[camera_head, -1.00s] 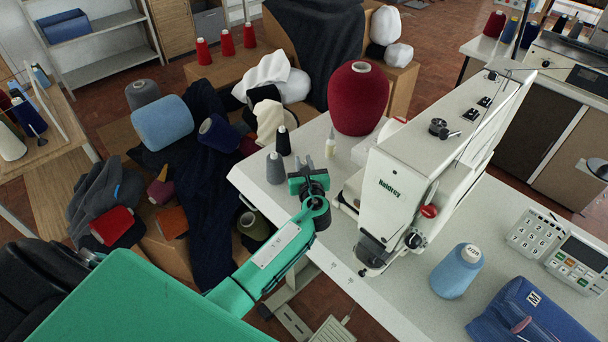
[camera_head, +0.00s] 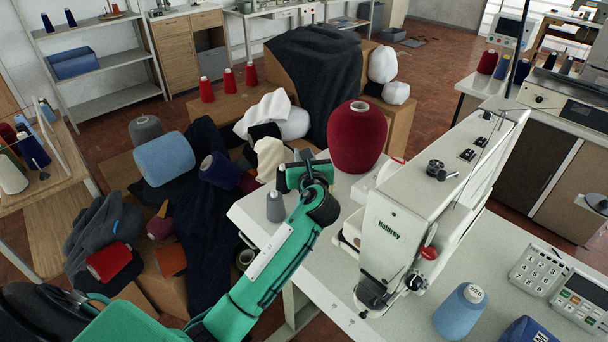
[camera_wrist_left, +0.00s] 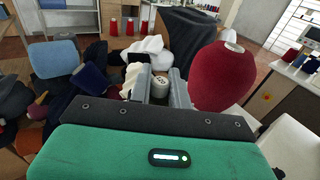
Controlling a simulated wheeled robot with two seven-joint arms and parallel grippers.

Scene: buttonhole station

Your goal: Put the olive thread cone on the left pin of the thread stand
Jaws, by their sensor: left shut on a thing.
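My left gripper (camera_head: 308,162) is shut above the back left part of the sewing table. In the left wrist view, a thread cone (camera_wrist_left: 160,88) with a pale, marked top sits between its two fingers. Its body is mostly hidden by the wrist; the little that shows looks dull, so I cannot clearly read the olive colour. In the head view the gripper covers this cone. A grey cone (camera_head: 275,207) stands on the table just left of the gripper, with a dark cone (camera_head: 282,180) behind it. I cannot clearly identify the thread stand. My right gripper is not in view.
A big dark red cone (camera_head: 357,138) stands close right of the gripper. The white sewing machine (camera_head: 400,235) is further right, with a blue cone (camera_head: 460,312) and a keypad (camera_head: 537,270) beyond. Boxes with fabric and cones (camera_head: 164,155) lie left. A side table (camera_head: 52,190) with cones stands far left.

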